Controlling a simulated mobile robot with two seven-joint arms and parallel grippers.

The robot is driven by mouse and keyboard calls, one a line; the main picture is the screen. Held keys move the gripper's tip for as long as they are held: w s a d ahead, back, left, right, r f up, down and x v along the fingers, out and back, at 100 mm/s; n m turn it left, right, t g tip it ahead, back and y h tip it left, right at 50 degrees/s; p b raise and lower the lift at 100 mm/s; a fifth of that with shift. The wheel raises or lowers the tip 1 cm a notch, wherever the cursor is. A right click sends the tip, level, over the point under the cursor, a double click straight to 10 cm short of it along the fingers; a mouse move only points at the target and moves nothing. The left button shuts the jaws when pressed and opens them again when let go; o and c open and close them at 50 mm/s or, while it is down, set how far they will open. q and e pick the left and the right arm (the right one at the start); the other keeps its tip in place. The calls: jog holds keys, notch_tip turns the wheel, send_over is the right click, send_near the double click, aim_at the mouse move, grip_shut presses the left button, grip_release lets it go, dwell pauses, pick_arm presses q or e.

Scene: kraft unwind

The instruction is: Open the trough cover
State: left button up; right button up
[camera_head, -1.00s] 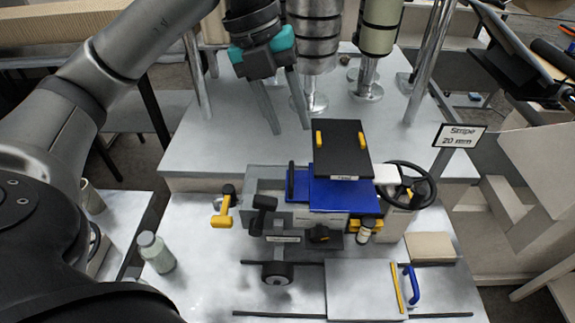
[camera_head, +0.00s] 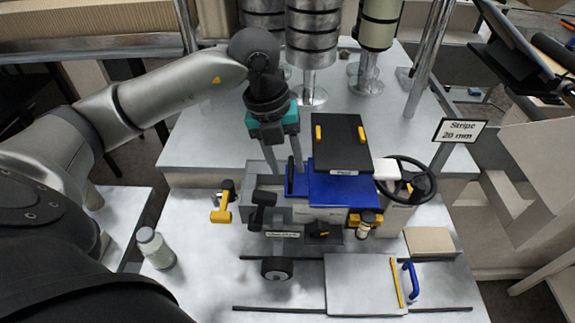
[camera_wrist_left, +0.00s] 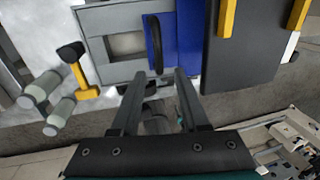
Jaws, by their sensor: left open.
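A blue sliding plate (camera_head: 343,190), which looks like the trough cover, lies on the grey machine, partly under a black panel. Its black handle bar (camera_head: 291,181) stands at its left end; the handle also shows in the left wrist view (camera_wrist_left: 154,44). Left of the blue plate, the wrist view shows a grey frame (camera_wrist_left: 97,47) with a pale opening. My left gripper (camera_head: 286,170) is open and points down at the machine's rear edge, close to the handle. My right gripper is not in view.
The black panel (camera_head: 340,135) with two yellow grips sits right of the handle. A yellow lever (camera_head: 221,215) is at the machine's left, a black wheel (camera_head: 407,182) at its right. Metal rollers (camera_head: 314,40) stand behind.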

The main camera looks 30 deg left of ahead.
pick_arm(q)
jog(key=shift+d+f, duration=0.15)
jog(key=shift+f, duration=0.65)
jog(key=shift+c, duration=0.3)
grip_shut()
jog(key=shift+w, duration=0.1)
dwell(0.5)
